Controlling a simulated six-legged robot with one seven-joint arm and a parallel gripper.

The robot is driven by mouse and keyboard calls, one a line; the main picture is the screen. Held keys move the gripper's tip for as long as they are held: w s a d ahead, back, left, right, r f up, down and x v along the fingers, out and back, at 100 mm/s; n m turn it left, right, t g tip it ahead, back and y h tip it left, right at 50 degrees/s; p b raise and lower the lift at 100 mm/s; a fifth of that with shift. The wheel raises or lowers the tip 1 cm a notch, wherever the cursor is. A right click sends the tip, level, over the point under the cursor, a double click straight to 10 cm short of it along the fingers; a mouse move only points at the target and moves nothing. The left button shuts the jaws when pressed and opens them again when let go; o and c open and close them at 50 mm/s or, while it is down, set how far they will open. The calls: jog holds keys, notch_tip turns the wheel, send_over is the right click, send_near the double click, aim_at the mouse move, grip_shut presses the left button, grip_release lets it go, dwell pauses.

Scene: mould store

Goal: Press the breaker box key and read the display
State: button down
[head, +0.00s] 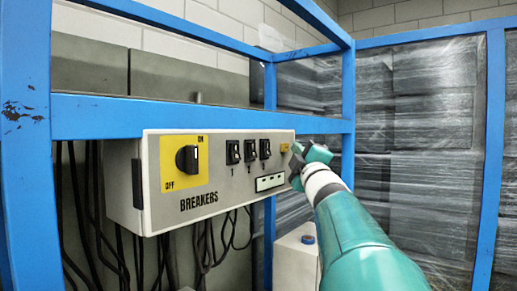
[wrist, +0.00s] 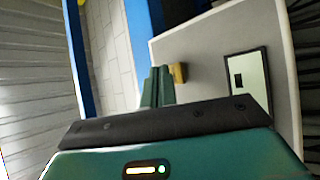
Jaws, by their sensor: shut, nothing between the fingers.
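The breaker box (head: 225,196) is a pale grey box lettered BREAKERS, mounted on the blue frame. Its small yellow key (head: 284,147) sits near the upper right corner of the front and also shows in the wrist view (wrist: 180,73). The display (head: 270,182) is a pale, dark-edged panel below the key; in the wrist view (wrist: 247,86) it shows one small dark mark, too small to read. My gripper (head: 296,158) is shut and empty at the box's right end. In the wrist view its teal fingertips (wrist: 157,82) are just left of the key; I cannot tell if they touch.
A black rotary knob (head: 187,159) on a yellow ON/OFF plate and three black switches (head: 250,150) share the front. Blue frame posts (head: 490,150) stand around. Dark cables (head: 205,240) hang below the box. Wrapped stacks (head: 430,110) fill the right. A white container (head: 296,262) stands below.

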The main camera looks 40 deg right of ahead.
dwell(0.4)
jog(key=shift+w+a, duration=0.15)
jog(key=shift+w, duration=0.3)
jog(key=shift+w, duration=0.3)
dwell(0.5)
dwell(0.3)
jog(key=shift+s, duration=0.75)
jog(key=shift+s+d, duration=0.25)
jog(key=shift+s, duration=0.55)
jog(key=shift+s+d, duration=0.3)
jog(key=shift+s, duration=0.45)
jog(key=shift+s+d, duration=0.25)
jog(key=shift+s, duration=0.55)
